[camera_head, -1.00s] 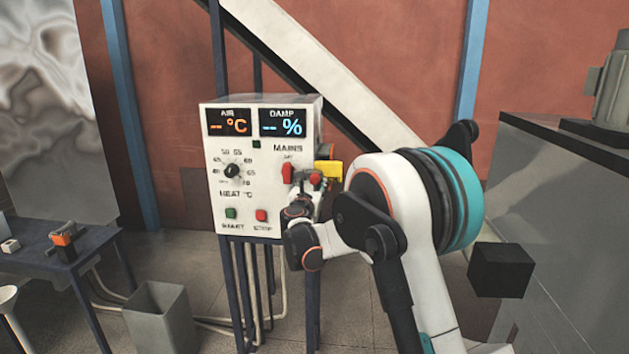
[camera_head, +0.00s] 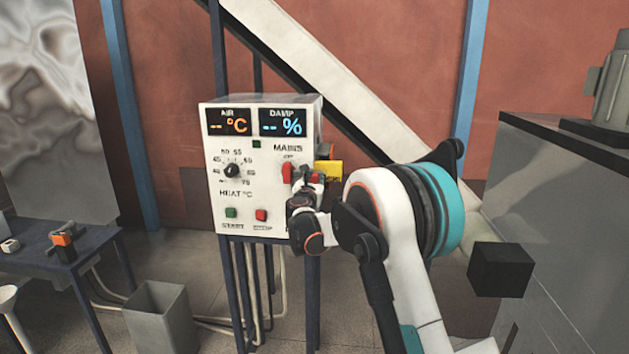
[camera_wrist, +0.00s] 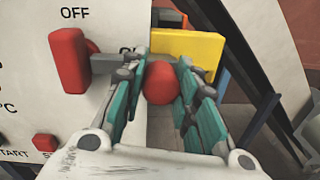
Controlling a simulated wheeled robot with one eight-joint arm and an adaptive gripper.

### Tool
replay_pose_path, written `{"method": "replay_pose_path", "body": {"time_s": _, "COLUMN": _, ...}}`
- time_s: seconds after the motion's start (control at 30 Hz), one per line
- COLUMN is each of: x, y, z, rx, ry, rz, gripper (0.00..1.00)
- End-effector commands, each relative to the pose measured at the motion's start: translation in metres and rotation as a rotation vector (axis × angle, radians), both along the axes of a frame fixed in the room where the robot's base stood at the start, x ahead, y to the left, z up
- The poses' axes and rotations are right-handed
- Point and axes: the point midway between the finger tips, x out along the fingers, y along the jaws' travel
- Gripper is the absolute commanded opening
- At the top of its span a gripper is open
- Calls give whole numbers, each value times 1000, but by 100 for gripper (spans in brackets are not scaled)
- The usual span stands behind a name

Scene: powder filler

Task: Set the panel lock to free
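The control panel (camera_head: 240,210) is a white box with displays, a dial and buttons. A red lever (camera_wrist: 70,62) sits at the OFF mark; the head view also shows it, under MAINS (camera_head: 287,173). To its right, a red rounded knob (camera_wrist: 160,84) stands in front of a yellow block (camera_wrist: 190,45) at the panel's right edge. My gripper (camera_wrist: 161,75) has its teal pads on both sides of this knob, very close to it. I cannot tell whether they press on it. No lock label is readable, and the fingers cover part of the ON mark.
A dark blue table (camera_head: 90,247) with small items is at the left, beside a grey bin (camera_head: 160,315). A grey machine (camera_head: 570,210) and a black block (camera_head: 500,270) are at the right. Pipes (camera_head: 283,290) run below the panel.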

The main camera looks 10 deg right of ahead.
Motion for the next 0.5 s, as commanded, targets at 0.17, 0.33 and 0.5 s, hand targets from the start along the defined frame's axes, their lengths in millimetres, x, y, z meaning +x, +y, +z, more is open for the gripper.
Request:
{"method": "replay_pose_path", "body": {"time_s": 0.17, "x": -2, "y": -7, "z": 0, "rx": -1, "ry": 1, "rz": -1, "gripper": 0}}
{"method": "replay_pose_path", "body": {"time_s": 0.33, "x": -10, "y": -31, "z": -1, "rx": -1, "ry": 0, "rz": -2, "gripper": 0}}
{"method": "replay_pose_path", "body": {"time_s": 0.5, "x": -11, "y": -33, "z": 0, "rx": -1, "ry": 0, "rz": -1, "gripper": 0}}
